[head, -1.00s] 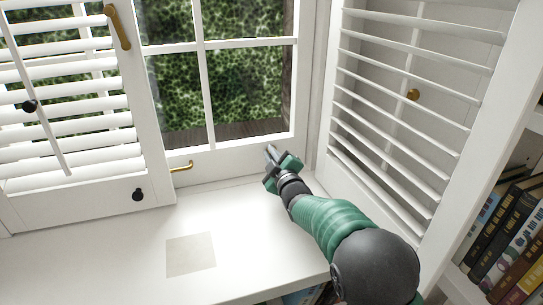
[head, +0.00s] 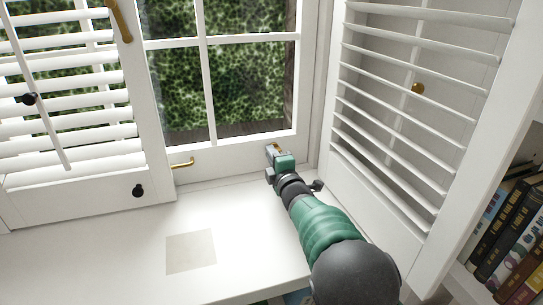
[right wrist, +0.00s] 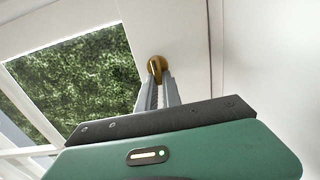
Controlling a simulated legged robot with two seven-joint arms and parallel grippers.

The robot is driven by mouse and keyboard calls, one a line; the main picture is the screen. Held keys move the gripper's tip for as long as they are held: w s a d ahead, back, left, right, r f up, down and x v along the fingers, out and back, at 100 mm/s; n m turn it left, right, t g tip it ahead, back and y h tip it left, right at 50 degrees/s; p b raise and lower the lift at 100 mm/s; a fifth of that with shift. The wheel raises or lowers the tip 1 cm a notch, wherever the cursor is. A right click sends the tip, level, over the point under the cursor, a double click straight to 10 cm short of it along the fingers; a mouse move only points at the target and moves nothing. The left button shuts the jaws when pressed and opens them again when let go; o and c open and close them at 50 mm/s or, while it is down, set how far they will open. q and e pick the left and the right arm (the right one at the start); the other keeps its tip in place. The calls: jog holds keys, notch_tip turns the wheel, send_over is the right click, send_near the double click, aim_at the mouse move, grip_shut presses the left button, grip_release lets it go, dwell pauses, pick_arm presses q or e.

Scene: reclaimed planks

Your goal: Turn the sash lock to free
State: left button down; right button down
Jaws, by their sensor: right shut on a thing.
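The sash lock is a small brass piece (right wrist: 155,66) on the white lower rail of the window sash, seen at the fingertips in the right wrist view. In the head view only a bit of brass (head: 278,147) shows there, mostly hidden by my gripper. My right gripper (head: 276,152) reaches across the sill to the right part of that rail. In the right wrist view its two grey fingers (right wrist: 157,78) are close together and shut on the brass piece. My left gripper is not in view.
A brass pull (head: 182,163) sits on the sash rail to the left. The white sill (head: 110,255) is clear apart from a flat pale square (head: 190,251). Books (head: 515,225) stand at far right.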

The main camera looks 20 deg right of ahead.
jog(key=shift+a+f, duration=0.35)
jog(key=shift+f, duration=0.1)
jog(key=c, duration=1.5)
grip_release()
jog(key=shift+r, duration=0.25)
jog(key=shift+d, duration=0.15)
jog(key=shift+s+r, duration=0.1)
jog(key=shift+s, duration=0.1)
jog(key=s+p, duration=0.2)
jog(key=s, duration=0.5)
jog(key=s+p, duration=0.3)
jog(key=s, duration=0.5)
jog(key=shift+s+d, duration=0.2)
jog(key=shift+s, duration=0.55)
